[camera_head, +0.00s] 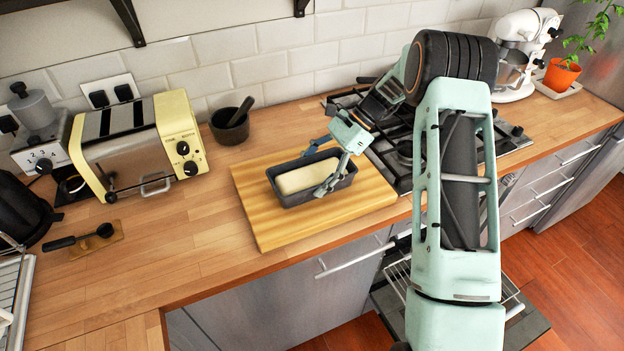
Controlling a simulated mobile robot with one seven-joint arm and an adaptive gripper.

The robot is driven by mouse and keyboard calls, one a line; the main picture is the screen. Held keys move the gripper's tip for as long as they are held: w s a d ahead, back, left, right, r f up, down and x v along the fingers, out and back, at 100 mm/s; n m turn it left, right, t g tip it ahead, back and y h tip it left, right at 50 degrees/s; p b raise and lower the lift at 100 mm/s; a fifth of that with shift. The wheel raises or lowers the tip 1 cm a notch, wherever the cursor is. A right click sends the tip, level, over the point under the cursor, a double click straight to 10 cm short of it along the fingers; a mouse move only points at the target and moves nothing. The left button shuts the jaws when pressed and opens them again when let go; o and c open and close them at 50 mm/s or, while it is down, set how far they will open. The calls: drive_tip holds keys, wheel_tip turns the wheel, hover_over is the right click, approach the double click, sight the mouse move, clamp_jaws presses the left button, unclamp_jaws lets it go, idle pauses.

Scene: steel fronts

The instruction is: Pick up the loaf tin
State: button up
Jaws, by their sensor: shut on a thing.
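The loaf tin (292,198) is a dark grey rectangular tin with a pale loaf or dough (300,178) inside. It sits on, or very close above, the wooden cutting board (262,230); I cannot tell which. My gripper (322,170) comes in from the upper right at the tin's right end. One finger reaches over the near side and the other is at the far side. The jaws are shut on the tin. The arm hides part of the hob behind.
A cream toaster (140,145) stands to the left, with a dark mortar and pestle (231,125) behind the board. A gas hob (400,150) is to the right. An oven door (500,320) appears open below the counter.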

drive_tip(key=shift+r, duration=0.1)
drive_tip(key=c, duration=0.9)
